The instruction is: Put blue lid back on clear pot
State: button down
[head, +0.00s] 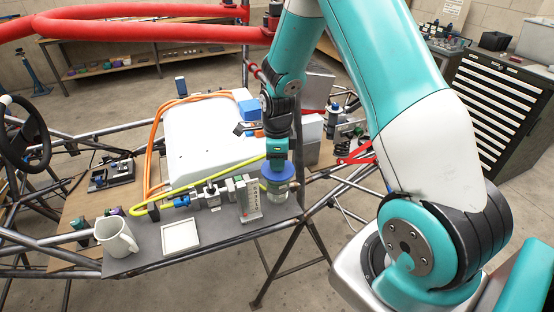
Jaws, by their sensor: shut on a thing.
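My gripper (277,162) points down near the right end of the grey board. It is shut on the blue lid (277,174), a round disc just under the fingers. The clear pot (277,195) stands upright on the board directly below the lid. The lid covers the pot's mouth from this view, and I cannot tell whether it touches the rim or hovers just above it. The fingertips are small and partly hidden by the lid.
A white block with terminals (249,200) stands close left of the pot. Blue and grey fittings (205,197), a square white tray (180,236) and a white mug (115,236) sit farther left. Behind are a white tank (205,140), orange and yellow hoses, and chassis tubes.

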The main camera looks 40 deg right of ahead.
jog(key=c, duration=1.3)
grip_release()
jog(key=shift+f, duration=0.1)
notch_tip(320, 180, up, 11)
jog(key=p, duration=0.8)
jog(key=s+a+r+n+y+b, duration=0.1)
jog(key=s+a+r+n+b, duration=0.2)
jog(key=a+n, duration=0.35)
jog(key=s+a+r+n+y+b, duration=0.1)
jog(key=s+a+n+b, duration=0.25)
jog(key=a+n, duration=0.3)
jog(key=s+a+n+b, duration=0.2)
jog(key=s+a+n, duration=0.1)
jog(key=s+n, duration=0.2)
jog(key=s+a+r+n+y+b, duration=0.1)
jog(key=s+a+n+b, duration=0.2)
jog(key=s+n, duration=0.2)
jog(key=s+a+n+y+b, duration=0.1)
jog(key=s+a+n+b, duration=0.2)
jog(key=n, duration=0.6)
jog(key=shift+s+a+r+n, duration=0.1)
jog(key=shift+s+a+n, duration=0.1)
jog(key=shift+s, duration=0.5)
jog(key=shift+s+a+r+n, duration=0.1)
jog(key=shift+s+n, duration=0.1)
jog(key=shift+s, duration=0.5)
